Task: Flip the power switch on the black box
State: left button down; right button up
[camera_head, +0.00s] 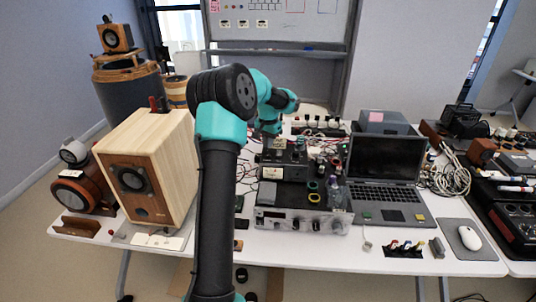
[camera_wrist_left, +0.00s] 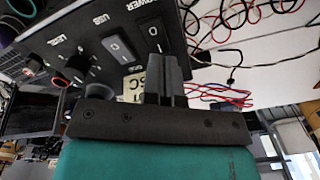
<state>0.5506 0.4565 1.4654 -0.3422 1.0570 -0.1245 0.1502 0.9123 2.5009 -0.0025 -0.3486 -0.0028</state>
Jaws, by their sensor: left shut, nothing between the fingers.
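The black box (camera_head: 284,169) stands on the table in the head view, among cables and small gear. In the left wrist view its dark panel (camera_wrist_left: 88,37) fills the upper left, with white POWER and USB labels. The power switch (camera_wrist_left: 153,33), a dark rocker, lies below the POWER label. Grey rocker (camera_wrist_left: 117,48) is beside it, under a USB label. My left gripper (camera_wrist_left: 166,62) is shut and empty, its fingertips right at the lower edge of the power switch; I cannot tell whether they touch. In the head view its fingers are hard to make out behind the box. My right gripper is not in view.
An open laptop (camera_head: 385,170) stands right of the box. A silver device (camera_head: 300,219) lies in front of it. A wooden speaker (camera_head: 150,170) is at the left. Red and black cables (camera_wrist_left: 235,92) run behind the box.

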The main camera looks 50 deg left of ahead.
aim_at(269, 151)
pick_arm(q)
jog(key=shift+f, duration=1.2)
dwell(0.8)
jog(key=shift+r, duration=3.55)
jog(key=shift+d, duration=0.1)
